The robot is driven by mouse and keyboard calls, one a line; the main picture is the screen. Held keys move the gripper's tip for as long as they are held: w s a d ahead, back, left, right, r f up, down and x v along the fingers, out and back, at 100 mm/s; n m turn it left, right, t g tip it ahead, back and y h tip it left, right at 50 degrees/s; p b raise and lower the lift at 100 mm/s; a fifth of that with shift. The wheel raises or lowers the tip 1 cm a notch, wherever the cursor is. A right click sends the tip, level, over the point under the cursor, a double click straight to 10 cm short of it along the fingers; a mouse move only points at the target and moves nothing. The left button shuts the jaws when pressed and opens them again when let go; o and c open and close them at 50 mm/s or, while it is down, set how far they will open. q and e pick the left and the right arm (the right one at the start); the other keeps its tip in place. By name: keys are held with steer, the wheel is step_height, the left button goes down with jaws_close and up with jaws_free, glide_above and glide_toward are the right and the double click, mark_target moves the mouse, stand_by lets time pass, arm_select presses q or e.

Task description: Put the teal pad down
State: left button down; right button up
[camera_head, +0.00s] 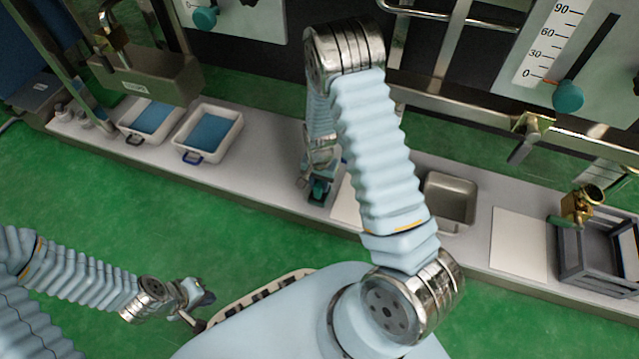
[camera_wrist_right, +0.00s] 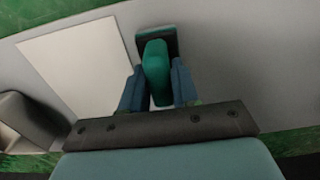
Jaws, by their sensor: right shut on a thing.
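The teal pad (camera_wrist_right: 155,68) is between the two blue fingers of my right gripper (camera_wrist_right: 157,88) in the right wrist view. It has a rounded teal body, with a dark flat part at its far end. In the head view the teal pad (camera_head: 319,190) shows small at the end of my right arm, over the grey bench. My right gripper (camera_head: 319,176) is shut on it. I cannot tell whether the pad touches the bench. My left gripper (camera_head: 200,299) is at the lower left of the head view, away from the bench; its fingers are too small to read.
A white sheet (camera_wrist_right: 75,75) lies beside the pad, left of it in the wrist view. A metal basin (camera_head: 450,198), another white sheet (camera_head: 518,243) and a grey crate (camera_head: 600,262) are to the right. Two white trays with blue inserts (camera_head: 209,132) (camera_head: 152,117) stand left.

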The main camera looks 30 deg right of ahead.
steer(key=shift+f, duration=0.2)
steer(key=o, duration=1)
steer(key=shift+r, duration=0.1)
